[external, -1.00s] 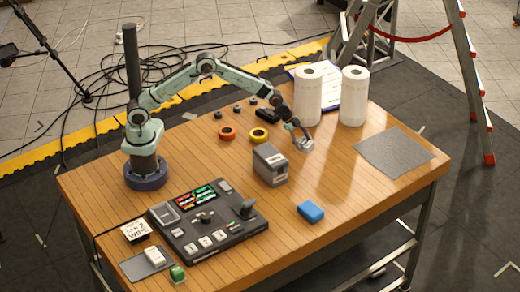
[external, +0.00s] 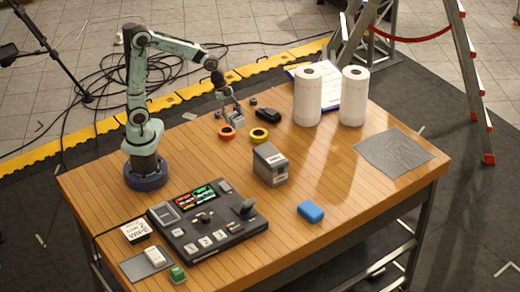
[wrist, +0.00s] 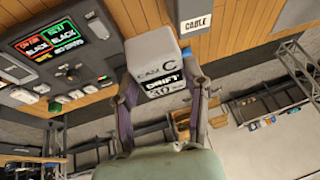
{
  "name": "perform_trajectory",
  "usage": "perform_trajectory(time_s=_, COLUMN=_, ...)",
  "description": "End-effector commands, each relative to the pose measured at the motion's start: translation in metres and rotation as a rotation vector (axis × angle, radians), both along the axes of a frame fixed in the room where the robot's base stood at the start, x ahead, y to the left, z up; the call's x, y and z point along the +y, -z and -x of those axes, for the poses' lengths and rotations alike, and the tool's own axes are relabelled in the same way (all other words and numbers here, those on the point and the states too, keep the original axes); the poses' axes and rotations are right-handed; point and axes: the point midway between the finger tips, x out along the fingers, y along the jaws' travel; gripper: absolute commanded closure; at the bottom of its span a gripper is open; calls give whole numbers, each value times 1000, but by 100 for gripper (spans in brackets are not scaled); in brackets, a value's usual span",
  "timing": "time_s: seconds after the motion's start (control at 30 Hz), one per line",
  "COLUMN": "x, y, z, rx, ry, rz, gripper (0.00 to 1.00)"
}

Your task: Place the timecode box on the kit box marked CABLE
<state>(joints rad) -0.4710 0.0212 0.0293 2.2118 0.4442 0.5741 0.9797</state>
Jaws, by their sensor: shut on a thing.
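My gripper (external: 232,108) is over the back left part of the table and is shut on the small grey timecode box (external: 238,118). In the wrist view the timecode box (wrist: 152,62) sits between the two fingers (wrist: 160,112), with a label reading CAM C and DRIFT facing me. The kit box (external: 268,166) is a dark grey box near the table's middle, to the right of and nearer the camera than my gripper. It also shows at the top of the wrist view (wrist: 188,10), with a white CABLE label. Its top looks bare.
A control panel (external: 210,222) stands front left and a blue block (external: 311,212) front right. Orange (external: 227,133) and yellow (external: 259,135) tape rolls lie near my gripper. Two white paper rolls (external: 308,95) (external: 354,95) stand at the back. A grey mat (external: 394,152) lies right.

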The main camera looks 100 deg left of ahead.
Motion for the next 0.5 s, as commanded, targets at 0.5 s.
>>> perform_trajectory(time_s=0.5, x=10, y=41, z=-76, rx=11, ry=24, rz=15, gripper=95)
